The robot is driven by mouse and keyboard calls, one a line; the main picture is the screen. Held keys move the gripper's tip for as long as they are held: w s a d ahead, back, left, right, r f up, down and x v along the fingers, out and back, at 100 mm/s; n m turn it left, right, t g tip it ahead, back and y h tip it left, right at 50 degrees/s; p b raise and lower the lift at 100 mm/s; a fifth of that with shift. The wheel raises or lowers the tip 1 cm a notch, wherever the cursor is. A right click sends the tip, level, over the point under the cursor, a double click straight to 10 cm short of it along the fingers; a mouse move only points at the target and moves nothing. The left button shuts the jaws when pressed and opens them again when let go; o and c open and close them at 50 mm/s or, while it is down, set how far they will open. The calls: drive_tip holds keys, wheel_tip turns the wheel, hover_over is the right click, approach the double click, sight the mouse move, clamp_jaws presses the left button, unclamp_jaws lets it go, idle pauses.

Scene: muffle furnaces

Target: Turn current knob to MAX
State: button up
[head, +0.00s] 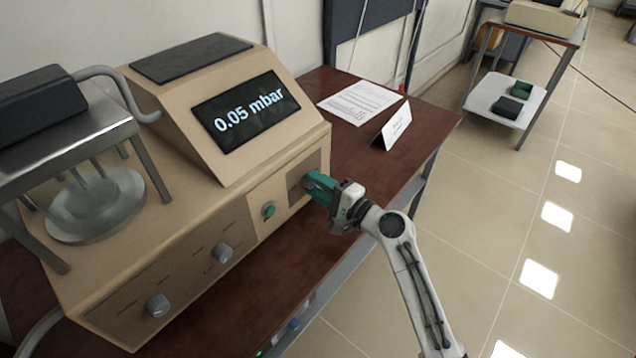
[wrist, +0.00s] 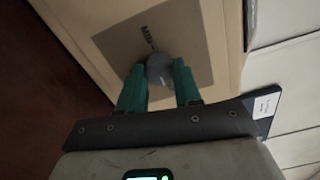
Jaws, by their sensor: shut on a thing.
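The beige machine (head: 225,205) stands on the dark red table, and its display (head: 246,111) reads 0.05 mbar. My gripper (head: 310,185) is at the right end of the machine's front panel. In the wrist view the green fingers (wrist: 160,84) are on either side of a grey round knob (wrist: 160,69), shut on it. In the head view my gripper hides this knob. The knob's pointer direction cannot be made out.
Two grey knobs (head: 222,252) and (head: 158,305) and a green button (head: 268,210) are on the same front panel. A paper sheet (head: 362,102) and a folded card (head: 392,126) lie on the table (head: 425,135).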

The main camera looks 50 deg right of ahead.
drive_tip(key=shift+f, duration=0.1)
idle(0.4)
drive_tip(key=o, duration=1)
drive_tip(key=shift+o, duration=0.2)
drive_tip(key=shift+s, duration=0.55)
drive_tip(key=s+b, duration=0.3)
drive_tip(key=s, duration=0.6)
drive_tip(key=shift+s, duration=0.4)
